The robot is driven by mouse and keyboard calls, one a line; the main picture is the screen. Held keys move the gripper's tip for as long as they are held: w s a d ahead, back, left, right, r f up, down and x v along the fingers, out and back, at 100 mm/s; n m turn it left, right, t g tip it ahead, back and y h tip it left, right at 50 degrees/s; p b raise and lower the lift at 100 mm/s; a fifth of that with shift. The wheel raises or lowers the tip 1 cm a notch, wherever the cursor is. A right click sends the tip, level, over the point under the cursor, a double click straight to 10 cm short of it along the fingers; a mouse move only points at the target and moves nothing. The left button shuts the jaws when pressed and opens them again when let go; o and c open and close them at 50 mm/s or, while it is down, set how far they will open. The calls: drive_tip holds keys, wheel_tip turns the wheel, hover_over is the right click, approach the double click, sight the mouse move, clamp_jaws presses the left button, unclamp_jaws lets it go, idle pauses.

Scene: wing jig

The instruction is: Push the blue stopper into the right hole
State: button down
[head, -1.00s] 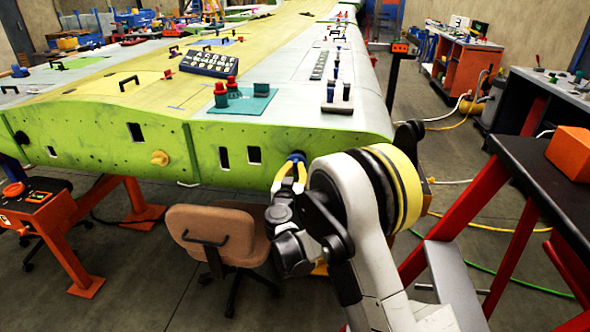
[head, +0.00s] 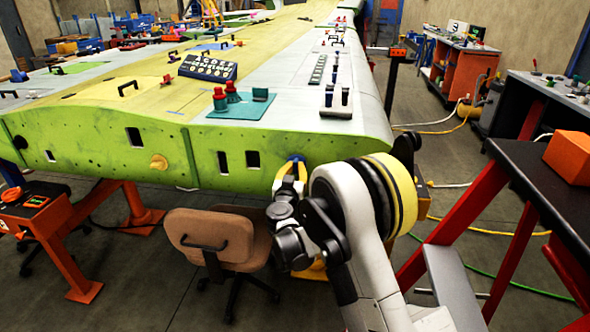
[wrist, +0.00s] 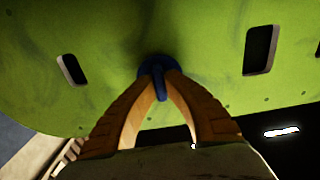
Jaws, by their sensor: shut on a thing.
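The blue stopper (head: 296,158) is at the right end of the wing's green front face (head: 90,150). My gripper (head: 290,172) is shut on it, with yellow-orange fingers on both sides of its handle. In the wrist view the stopper (wrist: 153,66) has its round blue flange against or very near the green face (wrist: 190,45). The hole behind it is hidden, so I cannot tell how deep the stopper sits. A yellow stopper (head: 158,161) sits in the face further left.
Rectangular slots (head: 222,161) open in the green face to the left. A brown chair (head: 215,235) stands below the wing, left of my arm. A dark bench with red legs (head: 540,180) stands close on the right. Caps and tools lie on top of the wing.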

drive_tip(key=shift+w+d, duration=0.1)
drive_tip(key=shift+w, duration=0.4)
idle(0.3)
drive_tip(key=c, duration=1.4)
unclamp_jaws()
drive_tip(key=shift+w, duration=0.1)
drive_tip(key=s, duration=0.4)
drive_tip(key=s+a, duration=0.1)
drive_tip(key=s, duration=0.3)
drive_tip(key=s+a, duration=0.1)
drive_tip(key=s, duration=0.3)
drive_tip(key=shift+a, duration=0.15)
